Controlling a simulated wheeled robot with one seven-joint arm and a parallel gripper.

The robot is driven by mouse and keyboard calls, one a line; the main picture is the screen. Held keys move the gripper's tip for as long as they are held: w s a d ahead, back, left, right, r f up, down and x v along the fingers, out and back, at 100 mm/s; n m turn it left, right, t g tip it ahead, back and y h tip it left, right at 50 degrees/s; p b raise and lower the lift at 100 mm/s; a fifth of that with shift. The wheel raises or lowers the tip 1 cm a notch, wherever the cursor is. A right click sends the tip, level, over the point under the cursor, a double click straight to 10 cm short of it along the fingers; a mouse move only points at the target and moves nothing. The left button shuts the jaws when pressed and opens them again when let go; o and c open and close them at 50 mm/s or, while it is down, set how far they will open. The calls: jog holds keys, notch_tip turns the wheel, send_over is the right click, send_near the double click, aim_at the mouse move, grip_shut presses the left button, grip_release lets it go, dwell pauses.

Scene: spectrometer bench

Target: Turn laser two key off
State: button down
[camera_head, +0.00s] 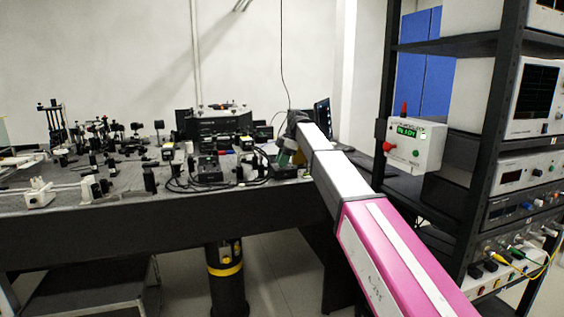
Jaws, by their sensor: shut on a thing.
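My arm reaches from the lower right to the right end of the optical bench (150,222). My gripper (285,158) is small and partly hidden by my own arm there, down among the equipment on the bench top. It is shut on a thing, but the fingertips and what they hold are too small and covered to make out. The laser two key cannot be told apart in this view, and neither can its position. A black box (207,169) with cables stands on the bench left of my gripper.
Many optical mounts (100,135) crowd the bench. A dark monitor (322,113) stands behind my arm. A black rack (497,130) with instruments is on the right, and a white box (428,146) with a green display and red knob hangs on its left side.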

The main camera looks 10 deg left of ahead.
dwell(0.4)
jog(key=c, duration=1)
grip_release()
jog(key=shift+o, duration=0.2)
jog(key=v, duration=1)
jog(key=shift+r, duration=0.35)
jog(key=shift+d, duration=0.1)
